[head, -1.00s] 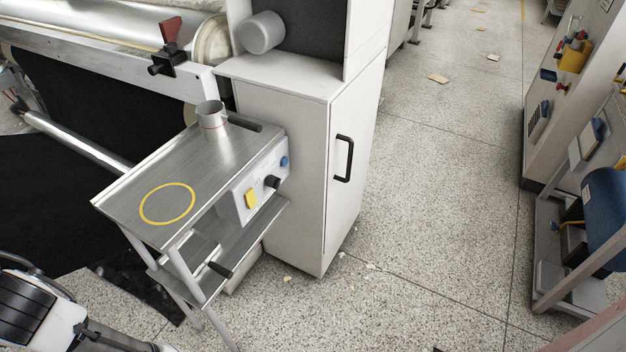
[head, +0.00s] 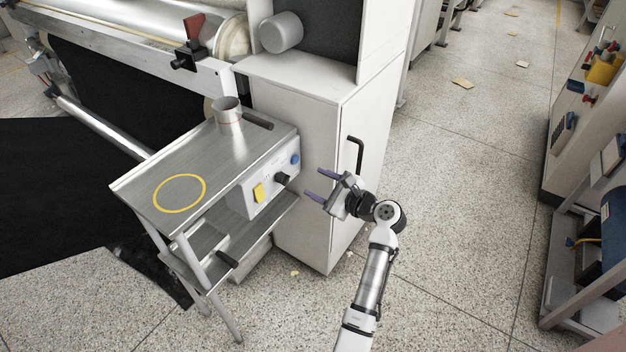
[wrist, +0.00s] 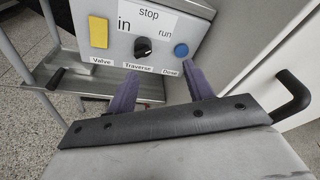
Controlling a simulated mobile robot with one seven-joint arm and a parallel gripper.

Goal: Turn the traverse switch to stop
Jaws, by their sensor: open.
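The traverse switch (wrist: 143,47) is a black knob on a light control panel (wrist: 113,42), under the word "stop" and between "in" and "run". I cannot tell clearly which word its mark faces. It also shows in the head view (head: 282,178), on the side of the metal stand. My gripper (head: 314,185) is open and empty, to the right of the panel and apart from it, with purple fingers toward it. In the wrist view my gripper (wrist: 165,73) has its fingers below the knob and the blue button, not around the knob.
A yellow valve switch (wrist: 98,31) and a blue dose button (wrist: 181,50) flank the knob. A metal cup (head: 228,110) stands on the stand's top (head: 150,178). A white cabinet (head: 310,130) with a black handle (head: 357,155) is close behind my gripper. Open floor lies right.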

